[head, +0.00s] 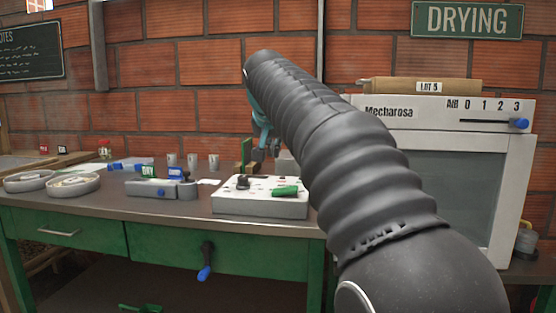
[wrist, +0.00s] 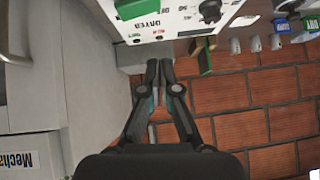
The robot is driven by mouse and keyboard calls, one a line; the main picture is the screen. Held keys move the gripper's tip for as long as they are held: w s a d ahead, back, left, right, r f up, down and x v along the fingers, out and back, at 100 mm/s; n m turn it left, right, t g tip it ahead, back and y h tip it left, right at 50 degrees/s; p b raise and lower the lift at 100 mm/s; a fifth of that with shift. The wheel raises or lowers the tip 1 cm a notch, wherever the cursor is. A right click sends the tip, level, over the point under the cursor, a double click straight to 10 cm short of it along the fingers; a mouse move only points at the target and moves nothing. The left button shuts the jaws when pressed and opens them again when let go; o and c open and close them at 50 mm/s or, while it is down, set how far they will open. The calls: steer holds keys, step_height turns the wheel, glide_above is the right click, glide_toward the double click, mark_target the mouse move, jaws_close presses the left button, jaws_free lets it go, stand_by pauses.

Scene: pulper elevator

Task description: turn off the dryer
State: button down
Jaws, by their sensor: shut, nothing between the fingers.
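A white control box (head: 260,208) stands on the workbench. It carries a black knob (head: 242,182) and a green switch (head: 286,191). In the wrist view the box's panel (wrist: 180,22) reads "DRYER" beside the green switch (wrist: 132,8), with the black knob (wrist: 210,11) further right. The switch is cut by the top edge there. My gripper (wrist: 165,65) is shut and empty, its tips apart from the switch. In the head view my gripper (head: 264,152) shows behind and above the box, partly hidden by my arm.
The white Mecharosa cabinet (head: 395,112) stands at right under the DRYING sign, its blue slider (head: 519,123) near 3. A green upright piece (head: 246,153) stands behind the box. Scale (head: 160,189), cups and round trays (head: 72,185) lie left. A brick wall closes the back.

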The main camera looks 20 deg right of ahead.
steer(key=shift+v, duration=0.85)
steer(key=shift+w+a, duration=0.1)
steer(key=shift+a, duration=0.05)
steer(key=s+a+f+n+g+y, duration=0.1)
steer(key=s+f+n, duration=0.1)
steer(key=f, duration=0.5)
steer(key=s+a+f+n+g+y, duration=0.1)
steer(key=s+f+n, duration=0.1)
steer(key=f, duration=0.4)
steer(key=s+f, duration=0.9)
steer(key=s, duration=0.6)
steer(key=s+f+n+g+y, duration=0.1)
steer(key=s+f, duration=0.9)
steer(key=s, duration=0.4)
steer(key=shift+s+f, duration=0.3)
steer(key=shift+s, duration=0.1)
steer(key=shift+d, duration=0.1)
